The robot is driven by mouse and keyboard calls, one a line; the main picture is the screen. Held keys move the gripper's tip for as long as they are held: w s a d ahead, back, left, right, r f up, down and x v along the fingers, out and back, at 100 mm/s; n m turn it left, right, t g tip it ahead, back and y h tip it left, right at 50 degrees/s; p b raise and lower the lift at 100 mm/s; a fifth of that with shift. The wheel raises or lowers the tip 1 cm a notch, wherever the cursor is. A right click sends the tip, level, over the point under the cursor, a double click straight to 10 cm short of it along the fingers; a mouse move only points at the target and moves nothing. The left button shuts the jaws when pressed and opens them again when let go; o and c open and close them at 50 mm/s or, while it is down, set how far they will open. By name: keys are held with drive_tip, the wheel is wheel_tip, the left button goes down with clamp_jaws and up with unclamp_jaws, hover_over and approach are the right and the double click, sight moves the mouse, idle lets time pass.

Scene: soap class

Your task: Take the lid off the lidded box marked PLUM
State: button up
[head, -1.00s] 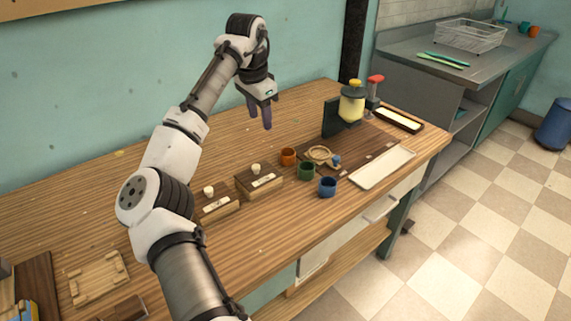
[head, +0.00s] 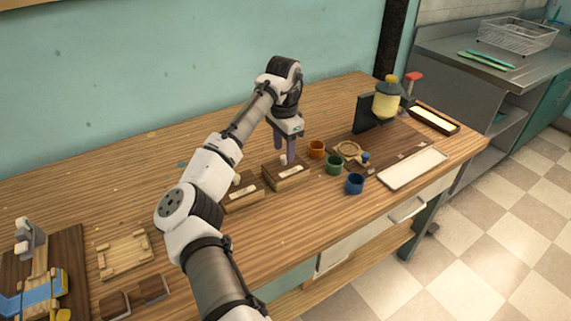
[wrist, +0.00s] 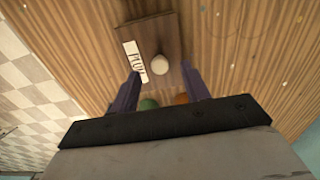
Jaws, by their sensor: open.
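The lidded box (head: 287,178) is a small dark wooden box with a white label on the bench, right of a second similar box (head: 243,197). In the wrist view the box (wrist: 156,32) lies ahead of the fingers, its label (wrist: 135,62) appearing to read PLUM. Its lid is on, with a round pale knob (wrist: 160,64) on top. My gripper (head: 286,157) is open and empty above this box. In the wrist view the knob lies between my open fingertips (wrist: 160,73). I cannot tell how far above the knob they are.
Orange (head: 317,149), green (head: 335,164) and blue (head: 354,184) cups stand just right of the box. A white tray (head: 412,170) and a yellow dispenser (head: 387,103) are farther right. A wooden board (head: 124,256) lies at left. The bench behind the boxes is clear.

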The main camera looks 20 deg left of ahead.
sight(286, 163)
drive_tip(key=shift+f, duration=1.3)
clamp_jaws()
